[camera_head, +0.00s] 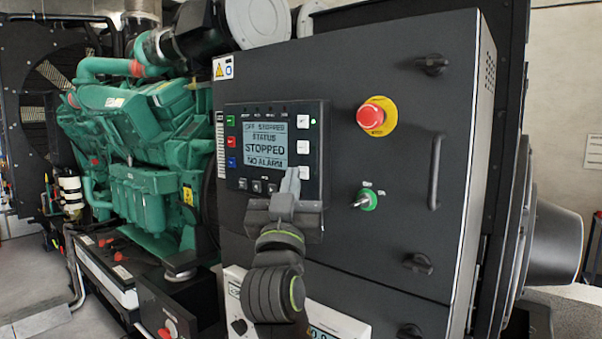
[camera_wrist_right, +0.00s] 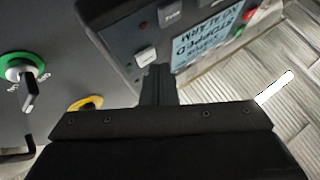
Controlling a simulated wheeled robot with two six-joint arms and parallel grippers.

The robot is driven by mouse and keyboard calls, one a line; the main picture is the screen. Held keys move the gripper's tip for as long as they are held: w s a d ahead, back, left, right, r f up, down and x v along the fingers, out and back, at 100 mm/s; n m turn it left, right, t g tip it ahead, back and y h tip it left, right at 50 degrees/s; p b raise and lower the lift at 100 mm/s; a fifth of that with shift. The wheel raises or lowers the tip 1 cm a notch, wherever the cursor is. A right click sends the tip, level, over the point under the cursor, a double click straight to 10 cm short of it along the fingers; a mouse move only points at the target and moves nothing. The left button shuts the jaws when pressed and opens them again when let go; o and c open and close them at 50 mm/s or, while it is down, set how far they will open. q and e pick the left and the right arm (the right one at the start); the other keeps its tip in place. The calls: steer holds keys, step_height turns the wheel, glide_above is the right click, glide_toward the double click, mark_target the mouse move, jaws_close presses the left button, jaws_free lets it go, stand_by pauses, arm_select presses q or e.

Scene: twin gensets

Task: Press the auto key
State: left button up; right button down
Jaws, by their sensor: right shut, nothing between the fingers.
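The control panel (camera_head: 316,195) is a dark unit on the genset's black cabinet. Its lit screen (camera_head: 265,146) reads "STOPPED" and "NO ALARM". Green, red and blue keys run down its left side, pale keys (camera_head: 302,120) down its right side, and dark keys along the bottom. I cannot read which one is the auto key. My right gripper (camera_head: 291,174) is shut and empty in front of the panel's lower right. In the right wrist view its fingers (camera_wrist_right: 157,78) point close to a pale key (camera_wrist_right: 146,55); contact cannot be told. My left gripper is out of view.
A red emergency stop button (camera_head: 371,116) on a yellow ring and a green-ringed key switch (camera_head: 365,199) sit right of the panel. A door handle (camera_head: 436,170) and dark latches (camera_head: 418,263) stick out further right. The green engine (camera_head: 135,140) stands at left.

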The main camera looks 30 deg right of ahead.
steer(key=shift+w+d, duration=0.15)
steer(key=shift+d, duration=0.25)
stand_by(0.7)
steer(key=shift+a, duration=0.2)
steer(key=shift+s+a, duration=0.3)
steer(key=shift+a, duration=0.45)
steer(key=shift+s+a+b, duration=0.35)
steer(key=shift+a+b, duration=0.15)
steer(key=shift+a, duration=0.45)
steer(key=shift+s+a+b, duration=0.3)
steer(key=shift+a+b, duration=0.2)
steer(key=shift+a, duration=0.4)
steer(key=shift+s+a+b, duration=0.35)
steer(key=shift+a+b, duration=0.15)
steer(key=shift+a, duration=0.45)
